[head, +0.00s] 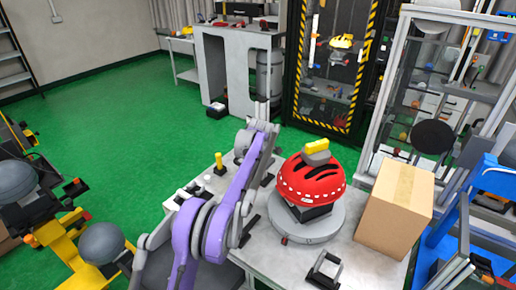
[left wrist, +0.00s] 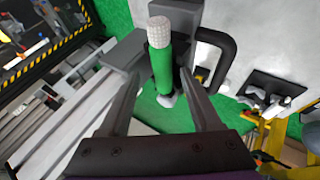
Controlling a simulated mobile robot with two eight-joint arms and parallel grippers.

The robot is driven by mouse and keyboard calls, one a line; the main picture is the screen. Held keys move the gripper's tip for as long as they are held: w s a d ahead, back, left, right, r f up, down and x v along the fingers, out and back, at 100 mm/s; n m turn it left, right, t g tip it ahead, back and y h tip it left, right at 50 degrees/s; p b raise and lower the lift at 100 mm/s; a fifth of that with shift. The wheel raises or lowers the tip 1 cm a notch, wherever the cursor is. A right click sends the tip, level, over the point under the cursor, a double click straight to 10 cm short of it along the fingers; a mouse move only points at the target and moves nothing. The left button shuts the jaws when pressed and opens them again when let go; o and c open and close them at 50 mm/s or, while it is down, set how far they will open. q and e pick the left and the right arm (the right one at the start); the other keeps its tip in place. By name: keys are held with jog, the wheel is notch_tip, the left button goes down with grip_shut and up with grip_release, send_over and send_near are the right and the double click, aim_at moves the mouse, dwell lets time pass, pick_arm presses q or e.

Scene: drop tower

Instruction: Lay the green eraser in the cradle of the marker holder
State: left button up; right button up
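A green cylinder with a white dotted end (left wrist: 162,65) lies between the two fingers of my left gripper (left wrist: 163,85) in the left wrist view. It is the only thing there that could be the green eraser. The fingers stand apart with a gap on each side of it, and I see no clear contact. A grey block (left wrist: 178,14) is just behind the cylinder; I cannot tell whether it belongs to the marker holder. In the head view my purple left arm reaches over the table, but its fingertips and the cylinder cannot be made out. My right gripper is not in view.
The grey table (head: 362,262) carries a red helmet (head: 310,184) on a round stand, a cardboard box (head: 396,208), a yellow peg (head: 219,160) and a black bracket (head: 325,268). A black-framed cage with yellow-striped edges (head: 293,50) stands behind. Green floor (head: 110,130) is open at the left.

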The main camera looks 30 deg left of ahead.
pick_arm(q)
jog(key=v, duration=1.1)
jog(key=shift+b, duration=0.3)
